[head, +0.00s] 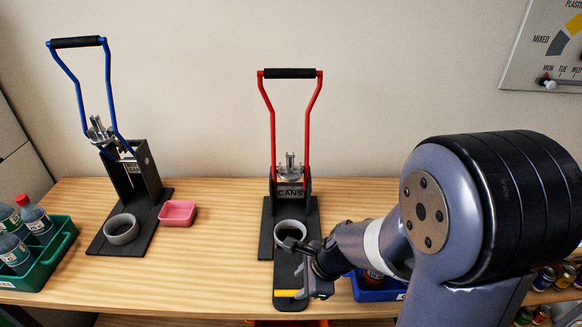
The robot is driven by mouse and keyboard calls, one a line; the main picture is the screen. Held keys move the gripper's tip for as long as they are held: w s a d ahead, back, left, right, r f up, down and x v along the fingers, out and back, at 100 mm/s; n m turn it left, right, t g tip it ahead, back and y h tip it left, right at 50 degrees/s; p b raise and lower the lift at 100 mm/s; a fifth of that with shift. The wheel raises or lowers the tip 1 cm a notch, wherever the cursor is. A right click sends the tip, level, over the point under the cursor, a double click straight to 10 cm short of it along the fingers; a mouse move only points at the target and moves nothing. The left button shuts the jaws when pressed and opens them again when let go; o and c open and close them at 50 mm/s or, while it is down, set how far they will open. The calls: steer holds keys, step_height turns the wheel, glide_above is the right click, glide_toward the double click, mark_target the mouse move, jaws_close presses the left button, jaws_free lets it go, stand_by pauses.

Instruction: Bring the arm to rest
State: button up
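My gripper (305,268) is at the end of my arm, which reaches in from the right. It hangs over the front of the black base of the red-handled can press (290,188), just in front of its grey ring (290,232). The fingers are small, dark and partly mixed with the base behind them, so I cannot tell whether they are open or shut. I see no object clearly held. The red handle (290,73) stands upright.
A blue-handled press (140,170) stands left, with a pink tray (177,213) beside it. A green crate (60,245) of bottles is far left. A blue bin (375,292) is partly hidden behind my arm. Cans (545,278) stand at right.

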mark_target(288, 291)
steer(key=b+x, duration=0.2)
steer(key=x, duration=0.7)
steer(key=shift+f+b, duration=0.1)
steer(key=shift+b, duration=0.3)
steer(key=shift+w, duration=0.3)
